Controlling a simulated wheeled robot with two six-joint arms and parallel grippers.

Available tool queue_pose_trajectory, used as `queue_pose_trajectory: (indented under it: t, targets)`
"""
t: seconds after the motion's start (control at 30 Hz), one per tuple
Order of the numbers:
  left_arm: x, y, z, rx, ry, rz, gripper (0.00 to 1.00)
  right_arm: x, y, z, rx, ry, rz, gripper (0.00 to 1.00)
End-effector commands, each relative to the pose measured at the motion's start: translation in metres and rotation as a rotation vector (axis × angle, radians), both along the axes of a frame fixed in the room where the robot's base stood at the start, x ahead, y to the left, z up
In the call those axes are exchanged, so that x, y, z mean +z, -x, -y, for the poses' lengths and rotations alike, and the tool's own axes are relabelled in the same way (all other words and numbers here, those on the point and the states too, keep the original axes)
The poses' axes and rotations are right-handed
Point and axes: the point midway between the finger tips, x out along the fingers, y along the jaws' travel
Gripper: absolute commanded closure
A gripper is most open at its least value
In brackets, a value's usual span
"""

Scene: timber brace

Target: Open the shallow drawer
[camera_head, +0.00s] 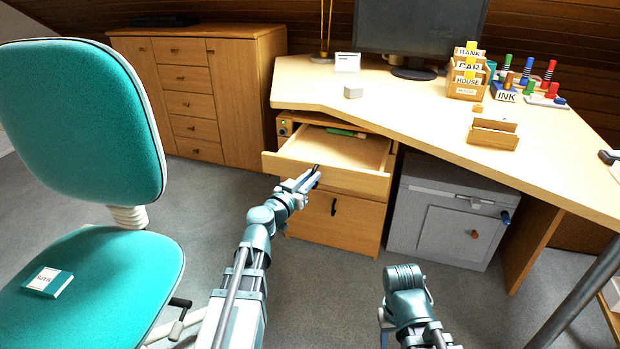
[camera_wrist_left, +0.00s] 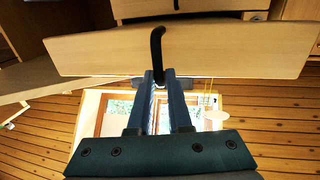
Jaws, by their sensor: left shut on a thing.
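The shallow drawer (camera_head: 338,152) is the top drawer of the wooden pedestal under the desk. It stands pulled out, and a green item (camera_head: 345,132) lies toward its back. My left gripper (camera_head: 312,176) is at the drawer's front and is shut on the dark drawer handle. In the left wrist view the black handle (camera_wrist_left: 156,48) runs down from the drawer front (camera_wrist_left: 220,50) between the fingers of my left gripper (camera_wrist_left: 159,80). My right arm shows low in the head view, but its fingertips are hidden.
A lower drawer (camera_head: 335,215) with a dark handle is shut below. A grey cabinet (camera_head: 447,222) stands to the right under the desk (camera_head: 430,120). A teal chair (camera_head: 95,270) with a small book (camera_head: 48,282) is at the left. Grey floor is free before the pedestal.

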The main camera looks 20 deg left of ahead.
Motion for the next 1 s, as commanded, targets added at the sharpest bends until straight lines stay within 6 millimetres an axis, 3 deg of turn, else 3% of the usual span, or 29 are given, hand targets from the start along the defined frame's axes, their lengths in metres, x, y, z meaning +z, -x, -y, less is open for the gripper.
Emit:
queue_pose_trajectory:
  t: [0.37,0.4,0.53,0.57,1.0]
  targets:
    - [0.0004,0.0002,0.0035,-0.009,0.000,0.000,1.00,0.0003,-0.0002,0.0000,0.000,0.000,0.000,0.50]
    - [0.0004,0.0002,0.0035,-0.010,0.000,0.000,0.81,0.0003,-0.0002,0.0000,0.000,0.000,0.000,0.50]
    - [0.0004,0.0002,0.0028,-0.007,0.000,0.000,0.58,0.0003,-0.0001,0.0000,0.000,0.000,0.000,0.50]
    - [0.0003,0.0001,0.0025,-0.007,0.000,0.000,0.56,0.0002,-0.0001,0.0000,0.000,0.000,0.000,0.50]
    - [0.0003,0.0044,0.0016,-0.002,0.001,0.000,0.56,0.0002,-0.0001,-0.0001,0.000,0.000,0.000,0.50]
